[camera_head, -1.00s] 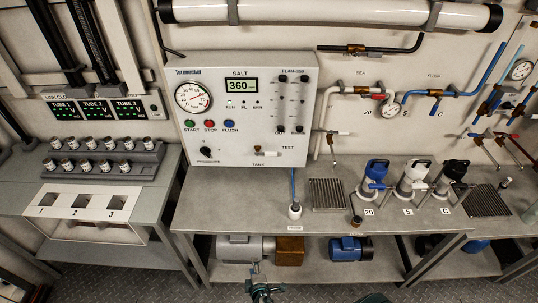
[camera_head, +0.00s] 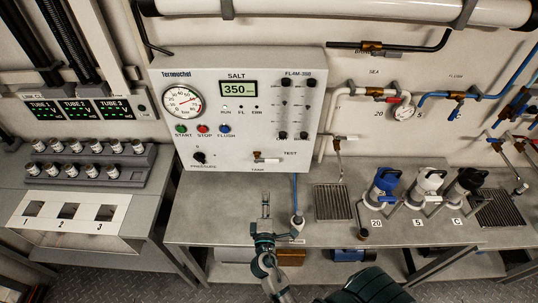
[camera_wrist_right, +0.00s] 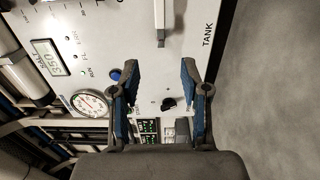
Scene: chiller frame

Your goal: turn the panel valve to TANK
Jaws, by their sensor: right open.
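The panel valve (camera_head: 266,160) is a small white lever with a brass end, low on the white control panel. Its lever lies sideways, pointing right toward the TEST label (camera_head: 290,153). The TANK label (camera_head: 258,169) is below it. In the right wrist view the white lever (camera_wrist_right: 163,24) is at the top, with TANK (camera_wrist_right: 207,34) to its right. My right gripper (camera_head: 266,202) is below the valve in the head view, apart from it. In the right wrist view its two blue-padded fingers (camera_wrist_right: 160,80) are spread with nothing between them. My left gripper is not in view.
Blue, white and black pumps stand further right.

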